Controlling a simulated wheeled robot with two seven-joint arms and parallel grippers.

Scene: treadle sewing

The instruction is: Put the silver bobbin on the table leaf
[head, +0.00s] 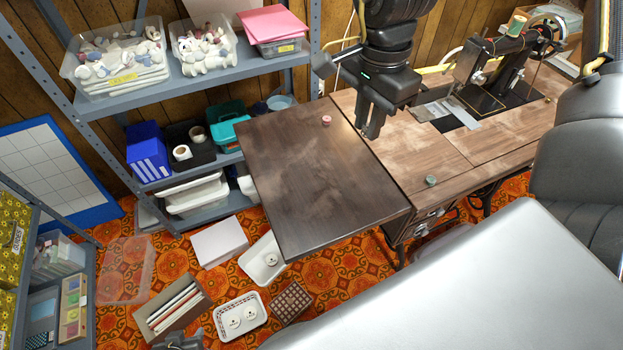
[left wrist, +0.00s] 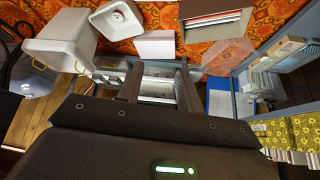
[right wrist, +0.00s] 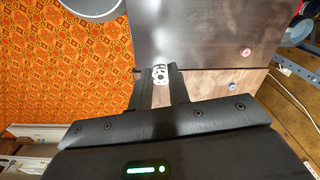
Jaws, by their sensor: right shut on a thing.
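The silver bobbin (right wrist: 159,74), a small disc with dark holes, sits between the fingertips of my right gripper (right wrist: 158,82) in the right wrist view. In the head view my right gripper (head: 372,132) is shut, pointing down near the edge where the leaf meets the lighter table top; the bobbin cannot be made out there. The table leaf (head: 310,185) is a dark brown board left of the sewing table, also at the top of the right wrist view (right wrist: 190,30). My left gripper (left wrist: 158,90) is open and empty, low over the floor; only its tip shows at the bottom of the head view.
A pink bobbin (head: 326,120) lies near the leaf's back edge. The sewing machine (head: 495,60) stands at the right. A shelf rack (head: 200,78) stands behind left. Most of the leaf is bare.

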